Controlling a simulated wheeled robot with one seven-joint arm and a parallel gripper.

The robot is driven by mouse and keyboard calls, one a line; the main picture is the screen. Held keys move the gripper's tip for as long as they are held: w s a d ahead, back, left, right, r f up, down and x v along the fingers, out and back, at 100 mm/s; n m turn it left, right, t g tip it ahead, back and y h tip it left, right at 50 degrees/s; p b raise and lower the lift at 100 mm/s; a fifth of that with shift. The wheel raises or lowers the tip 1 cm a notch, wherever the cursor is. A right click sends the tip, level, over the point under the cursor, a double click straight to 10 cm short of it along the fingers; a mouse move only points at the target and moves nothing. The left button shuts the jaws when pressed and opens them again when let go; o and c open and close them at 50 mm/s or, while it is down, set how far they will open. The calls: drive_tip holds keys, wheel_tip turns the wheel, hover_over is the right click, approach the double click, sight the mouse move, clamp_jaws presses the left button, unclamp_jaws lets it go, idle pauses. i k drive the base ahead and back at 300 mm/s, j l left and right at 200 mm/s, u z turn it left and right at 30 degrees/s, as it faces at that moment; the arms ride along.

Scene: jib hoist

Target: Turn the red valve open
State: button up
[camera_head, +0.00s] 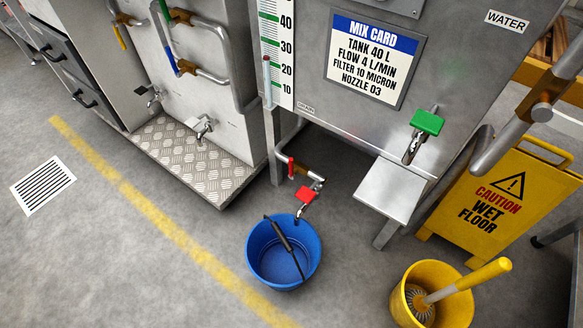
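Two red-handled fittings show low under the metal tank (440,75), on the drain pipe. One is a slim red lever (291,167), which stands roughly upright beside a brass valve body (301,170). The other is a flat red handle (306,195) on top of a small spout, just above the rim of a blue bucket (253,250). I cannot tell from here whether either is open or closed. The blue bucket stands below the spout, with its dark handle lying across it, and no water shows in it. My gripper is not in view.
A green-handled tap (427,122) is on the tank above a metal shelf (391,190). A yellow bucket (410,310) with a brush and a yellow wet floor sign (497,205) stand at the right. A treadplate step (190,158) is at left. Floor left of the blue bucket is clear.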

sight(291, 167)
drive_tip(key=i+j+u, duration=0.15)
drive_tip(key=j, duration=0.2)
drive_tip(key=i+j+u, duration=0.15)
drive_tip(key=j, duration=0.2)
drive_tip(key=i+j+u, duration=0.15)
drive_tip(key=i+j, duration=0.05)
drive_tip(key=j, duration=0.15)
